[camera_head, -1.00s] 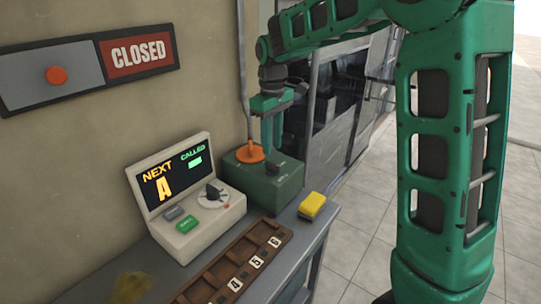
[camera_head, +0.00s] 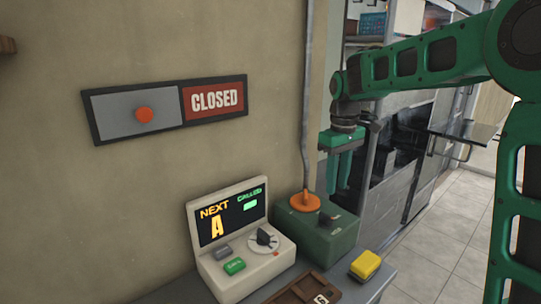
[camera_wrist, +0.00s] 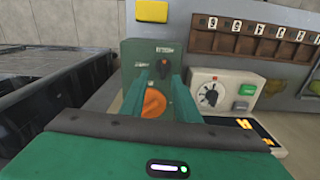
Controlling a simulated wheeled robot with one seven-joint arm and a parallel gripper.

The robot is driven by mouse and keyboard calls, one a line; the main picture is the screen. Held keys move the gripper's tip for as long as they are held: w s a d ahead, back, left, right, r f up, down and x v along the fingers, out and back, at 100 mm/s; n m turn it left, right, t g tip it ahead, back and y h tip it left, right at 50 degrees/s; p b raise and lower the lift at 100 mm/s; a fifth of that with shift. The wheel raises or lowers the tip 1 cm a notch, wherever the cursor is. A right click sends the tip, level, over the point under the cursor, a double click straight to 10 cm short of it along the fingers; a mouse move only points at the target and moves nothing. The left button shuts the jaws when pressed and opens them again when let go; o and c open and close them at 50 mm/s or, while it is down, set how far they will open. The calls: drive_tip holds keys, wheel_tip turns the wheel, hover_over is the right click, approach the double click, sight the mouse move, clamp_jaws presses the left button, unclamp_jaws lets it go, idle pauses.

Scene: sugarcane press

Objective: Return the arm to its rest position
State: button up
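My green gripper (camera_head: 339,188) hangs fingers-down at the upper right of the green box (camera_head: 340,238), in front of the dark cabinets. The two fingers are apart with nothing between them. In the wrist view my gripper (camera_wrist: 155,88) also shows its fingers spread, with the box (camera_wrist: 134,58) beyond them. The box's orange disc (camera_wrist: 153,103) shows between the fingers, and its dark knob (camera_wrist: 163,68) is further up. My forearm reaches in from the right in the head view.
A ticket console (camera_head: 239,273) reading "NEXT A" stands left of the box. A yellow block (camera_head: 365,264) and a brown numbered rack (camera_head: 300,290) lie on the grey counter. A "CLOSED" sign (camera_head: 213,101) hangs on the wall. Tiled floor (camera_head: 450,235) is open at right.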

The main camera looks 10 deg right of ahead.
drive_tip(key=s+d+m, duration=0.4)
drive_tip(key=s+d, duration=0.5)
drive_tip(key=s, duration=0.2)
drive_tip(key=s+d+f+m, duration=0.2)
drive_tip(key=s, duration=0.6)
drive_tip(key=s+d+f+m, duration=0.2)
drive_tip(key=s+f+m, duration=0.1)
drive_tip(key=s, duration=0.5)
drive_tip(key=s+d+f+m, duration=0.3)
drive_tip(key=s, duration=0.5)
drive_tip(key=shift+f, duration=0.15)
drive_tip(key=shift+w+f, duration=0.25)
drive_tip(key=shift+w, duration=0.4)
